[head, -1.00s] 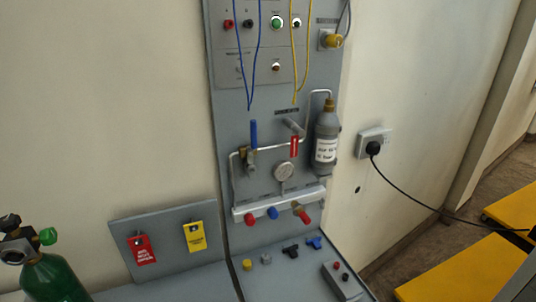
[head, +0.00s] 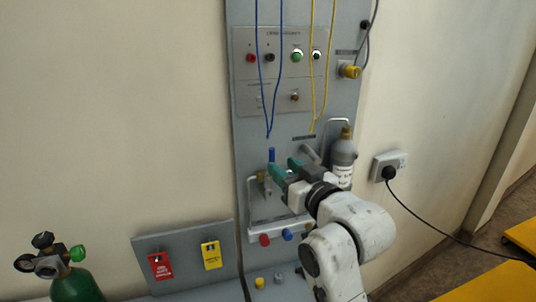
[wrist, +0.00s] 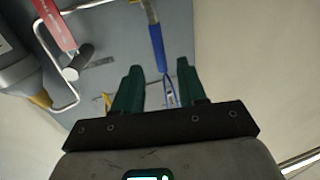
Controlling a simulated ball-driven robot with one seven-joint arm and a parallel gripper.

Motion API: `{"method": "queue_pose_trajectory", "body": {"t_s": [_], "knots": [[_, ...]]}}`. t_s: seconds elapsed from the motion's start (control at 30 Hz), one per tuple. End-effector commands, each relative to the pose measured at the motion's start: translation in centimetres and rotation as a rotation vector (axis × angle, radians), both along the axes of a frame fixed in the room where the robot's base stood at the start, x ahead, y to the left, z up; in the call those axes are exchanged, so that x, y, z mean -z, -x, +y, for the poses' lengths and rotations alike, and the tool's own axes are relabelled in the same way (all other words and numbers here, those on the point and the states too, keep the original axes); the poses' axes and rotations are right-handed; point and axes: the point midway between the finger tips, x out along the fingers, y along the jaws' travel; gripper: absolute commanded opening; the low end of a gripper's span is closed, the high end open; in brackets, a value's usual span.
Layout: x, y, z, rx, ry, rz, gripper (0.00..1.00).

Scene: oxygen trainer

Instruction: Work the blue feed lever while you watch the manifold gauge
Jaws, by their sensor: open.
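The blue feed lever (head: 271,155) stands upright on the pipework of the grey panel. In the wrist view the blue lever (wrist: 156,42) lies in line with the gap between my fingertips. My gripper (head: 282,166) is open, its green fingers at the lever; the wrist view also shows my gripper (wrist: 157,66) with both fingers apart. I cannot tell whether a finger touches the lever. The manifold gauge is hidden behind my gripper and arm in the head view and does not show in the wrist view.
A grey bottle (head: 343,155) is right of my gripper. A red-handled part (wrist: 55,25) is close by in the wrist view. Blue leads (head: 266,90) and yellow leads (head: 325,85) hang above. Red and blue knobs (head: 287,234) sit below.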

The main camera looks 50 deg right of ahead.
Motion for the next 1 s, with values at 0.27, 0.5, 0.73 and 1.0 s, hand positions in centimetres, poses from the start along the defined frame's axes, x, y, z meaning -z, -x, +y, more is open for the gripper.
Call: {"method": "queue_pose_trajectory", "body": {"t_s": [0.27, 0.5, 0.73, 1.0], "knots": [[-0.2, -4.8, -1.8, -0.001, 0.000, 0.002, 0.41], [0.0, -7.1, -2.6, 0.000, -0.001, 0.004, 0.41], [0.1, -7.5, -2.7, 0.000, -0.001, 0.003, 0.41], [0.1, -7.5, -2.7, 0.000, -0.001, 0.003, 0.28]]}}
